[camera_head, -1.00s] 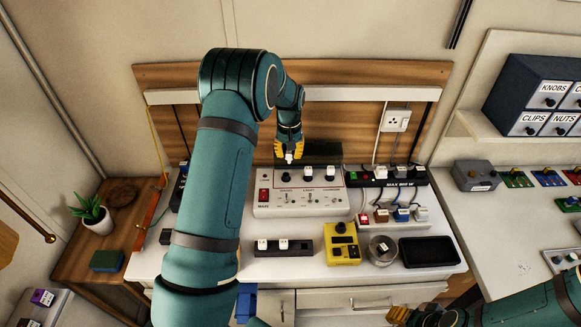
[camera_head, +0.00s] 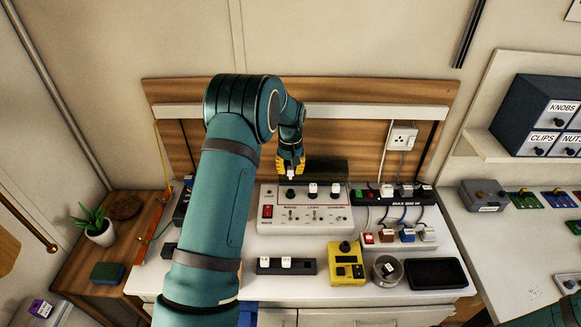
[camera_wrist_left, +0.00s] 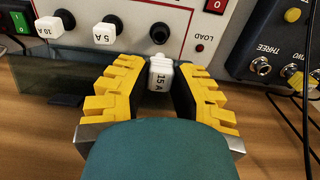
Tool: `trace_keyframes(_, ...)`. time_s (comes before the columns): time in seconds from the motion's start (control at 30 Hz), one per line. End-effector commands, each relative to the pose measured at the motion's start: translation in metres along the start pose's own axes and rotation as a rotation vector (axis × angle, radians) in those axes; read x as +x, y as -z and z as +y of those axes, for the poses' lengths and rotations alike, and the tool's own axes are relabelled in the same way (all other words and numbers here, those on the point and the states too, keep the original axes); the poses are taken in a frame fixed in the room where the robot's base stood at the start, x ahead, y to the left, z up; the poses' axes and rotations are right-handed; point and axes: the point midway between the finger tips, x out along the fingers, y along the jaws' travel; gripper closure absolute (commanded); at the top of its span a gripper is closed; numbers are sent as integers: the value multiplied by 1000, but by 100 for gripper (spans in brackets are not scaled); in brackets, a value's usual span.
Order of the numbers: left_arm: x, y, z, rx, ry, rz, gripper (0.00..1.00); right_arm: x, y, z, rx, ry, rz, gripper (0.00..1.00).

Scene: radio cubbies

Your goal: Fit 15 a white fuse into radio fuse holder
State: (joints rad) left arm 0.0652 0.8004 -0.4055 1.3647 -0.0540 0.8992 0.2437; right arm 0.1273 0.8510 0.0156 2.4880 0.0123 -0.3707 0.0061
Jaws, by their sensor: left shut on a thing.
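My left gripper (camera_head: 291,172) is shut on a white fuse (camera_wrist_left: 160,74) marked 15 A, held between its yellow fingers. The fuse is beside the back edge of the grey-white radio panel (camera_head: 330,220). A round black fuse holder (camera_head: 290,194) in the panel is empty. It also shows in the wrist view (camera_wrist_left: 156,31), just beyond the fuse's end, with a small gap between them. Two other white fuses sit in the panel, marked 5 A (camera_wrist_left: 104,34) and 10 A (camera_wrist_left: 49,27). My right gripper is out of view.
A red switch (camera_head: 267,211) and small toggles are on the panel. A power strip (camera_head: 375,195) with cables stands to the right. A black block with white fuses (camera_head: 286,267), a yellow meter (camera_head: 347,270), a round tin (camera_head: 388,279) and a black tray (camera_head: 436,273) lie in front.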

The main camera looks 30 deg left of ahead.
Motion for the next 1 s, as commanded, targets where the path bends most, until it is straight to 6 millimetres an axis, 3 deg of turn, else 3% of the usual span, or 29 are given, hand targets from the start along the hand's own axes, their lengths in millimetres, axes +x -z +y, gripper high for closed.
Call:
trace_keyframes(0.43,40,0,0,1,0,-1,98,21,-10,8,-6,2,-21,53)
trace_keyframes(1.0,44,0,0,1,0,0,98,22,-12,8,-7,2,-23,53)
